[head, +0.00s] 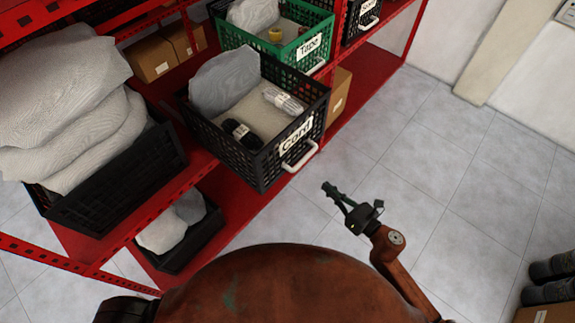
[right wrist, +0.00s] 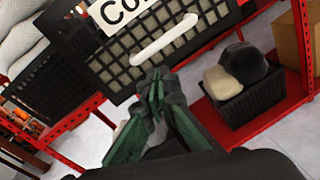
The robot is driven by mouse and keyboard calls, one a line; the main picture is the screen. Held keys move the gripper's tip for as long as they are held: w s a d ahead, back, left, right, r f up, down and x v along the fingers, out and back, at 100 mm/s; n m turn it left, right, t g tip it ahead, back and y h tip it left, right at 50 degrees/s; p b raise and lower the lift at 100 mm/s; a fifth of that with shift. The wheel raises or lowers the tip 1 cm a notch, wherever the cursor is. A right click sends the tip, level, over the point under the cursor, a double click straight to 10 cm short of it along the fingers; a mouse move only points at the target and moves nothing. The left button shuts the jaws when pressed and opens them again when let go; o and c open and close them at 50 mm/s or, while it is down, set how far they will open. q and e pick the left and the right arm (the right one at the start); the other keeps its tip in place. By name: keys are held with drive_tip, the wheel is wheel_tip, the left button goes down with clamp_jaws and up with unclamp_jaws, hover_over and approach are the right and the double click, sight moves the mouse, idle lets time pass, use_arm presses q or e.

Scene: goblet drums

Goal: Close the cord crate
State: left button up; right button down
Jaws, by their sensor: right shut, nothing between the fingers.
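The black cord crate (head: 262,150) has a white "Cord" label and a white front handle (head: 299,156). It sticks out past the front edge of the red shelf in the head view. Inside lie a grey sack, a dark cord bundle (head: 241,134) and a light cord bundle (head: 283,101). My right gripper (head: 335,192) is shut and empty, in front of the crate and to the lower right of the handle. In the right wrist view the fingers (right wrist: 155,88) are just below the crate's handle (right wrist: 165,40); contact cannot be told. My left gripper is out of view.
A green "Tape" crate (head: 310,47) stands beyond the cord crate on the red shelving (head: 375,72). A black crate with sacks (head: 120,181) is at the left, and a small one (head: 202,240) is below. Tiled floor (head: 440,150) at the right is open.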

sight(277, 161)
drive_tip(key=s+a+r+n+g+y, duration=0.2)
drive_tip(key=s+a+r+n, duration=0.2)
drive_tip(key=a+r+n, duration=0.15)
drive_tip(key=p+x, duration=0.1)
drive_tip(key=x, duration=0.3)
drive_tip(key=r+p+x, duration=0.1)
drive_tip(key=x, duration=0.3)
drive_tip(key=p+x, duration=0.1)
drive_tip(key=x, duration=0.3)
drive_tip(key=shift+w+d+r, duration=0.2)
drive_tip(key=shift+w, duration=0.05)
drive_tip(key=shift+w+a+f, duration=0.1)
drive_tip(key=shift+w+a, duration=0.25)
drive_tip(key=shift+a, duration=0.1)
